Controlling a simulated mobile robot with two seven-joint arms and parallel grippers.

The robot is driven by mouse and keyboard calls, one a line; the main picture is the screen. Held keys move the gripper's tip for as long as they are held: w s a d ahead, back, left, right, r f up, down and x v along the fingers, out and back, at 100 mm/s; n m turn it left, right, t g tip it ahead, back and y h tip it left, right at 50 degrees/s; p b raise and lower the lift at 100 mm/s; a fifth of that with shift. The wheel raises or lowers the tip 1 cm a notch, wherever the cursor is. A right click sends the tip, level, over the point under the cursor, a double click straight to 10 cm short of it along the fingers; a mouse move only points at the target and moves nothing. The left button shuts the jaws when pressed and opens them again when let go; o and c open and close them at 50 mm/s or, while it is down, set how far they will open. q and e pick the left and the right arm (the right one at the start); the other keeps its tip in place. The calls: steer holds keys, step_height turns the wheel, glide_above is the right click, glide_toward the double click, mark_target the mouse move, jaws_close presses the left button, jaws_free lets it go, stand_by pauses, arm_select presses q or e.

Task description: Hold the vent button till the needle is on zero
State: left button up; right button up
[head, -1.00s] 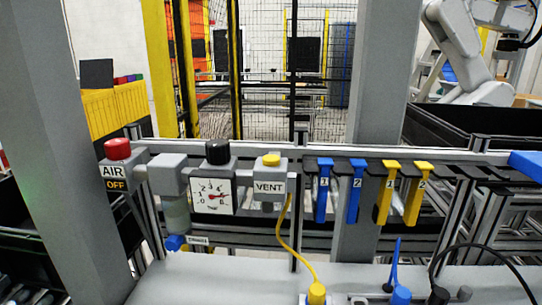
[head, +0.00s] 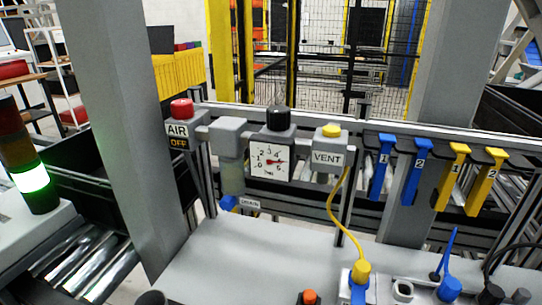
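The vent button is a yellow cap (head: 331,130) on a grey block labelled VENT (head: 327,158), on the rail behind the grey table. Nothing touches it. To its left is the white square gauge (head: 269,160) with a black knob (head: 278,118) on top. Its red needle points to the right, toward the high end of the scale and away from 0. The exact reading is too small to tell. A red knob (head: 181,108) sits on the AIR block (head: 178,130), whose sign reads OFF. Neither of my grippers is in view.
A yellow hose (head: 337,215) runs from the vent block down to a yellow connector (head: 361,270). Blue clamps (head: 380,168) and yellow clamps (head: 453,178), numbered 1 and 2, hang at right. The middle of the grey table (head: 265,250) is clear. A signal tower (head: 32,180) glows at left.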

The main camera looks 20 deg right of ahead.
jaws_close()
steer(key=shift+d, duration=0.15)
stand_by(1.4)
